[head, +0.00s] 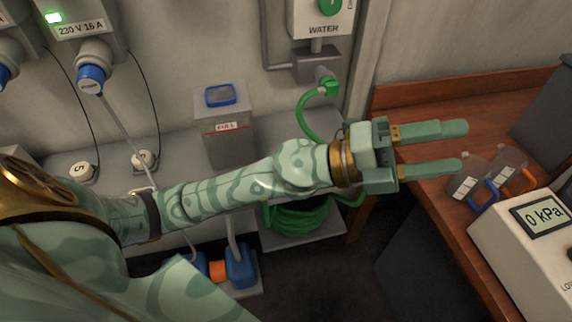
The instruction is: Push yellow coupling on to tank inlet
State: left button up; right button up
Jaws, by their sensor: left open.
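I see no yellow coupling in the head view. A grey tank (231,147) marked FULL stands on the grey ledge left of centre, with a blue-framed fitting (221,95) on its top; I cannot tell whether this is the inlet. A green hose (306,118) runs from a green connector (326,86) under the WATER box, passes behind my left arm and lies coiled below. My left gripper (463,147) is open and empty, its fingers pointing right above the wooden bench, well right of the tank. My right gripper is not in view.
The wooden bench (415,98) holds two dark items with blue (484,197) and orange (522,181) handles near my fingertips. A gauge box (520,250) reading 0 kPa stands at the right. Power sockets (93,72) with cables hang at upper left.

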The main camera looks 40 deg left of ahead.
pick_arm(q)
notch_tip(320, 180, down, 10)
jog(key=a+m+g+y, duration=0.3)
jog(key=m+g+y, duration=0.6)
jog(key=g, duration=0.1)
jog(key=w+a+n+y, duration=0.1)
jog(key=a+n+y, duration=0.1)
jog(key=a, duration=0.5)
jog(key=w+a+r+n+y, duration=0.1)
jog(key=w+a+n+y, duration=0.1)
jog(key=a+y, duration=0.3)
jog(key=w+a+n+y, duration=0.2)
jog(key=a+y, duration=0.2)
jog(key=a, duration=0.7)
jog(key=shift+a+r+t, duration=0.25)
jog(key=shift+r+t, duration=0.05)
jog(key=shift+r, duration=0.1)
notch_tip(320, 180, down, 11)
jog(key=b, duration=0.3)
jog(key=shift+f, duration=0.1)
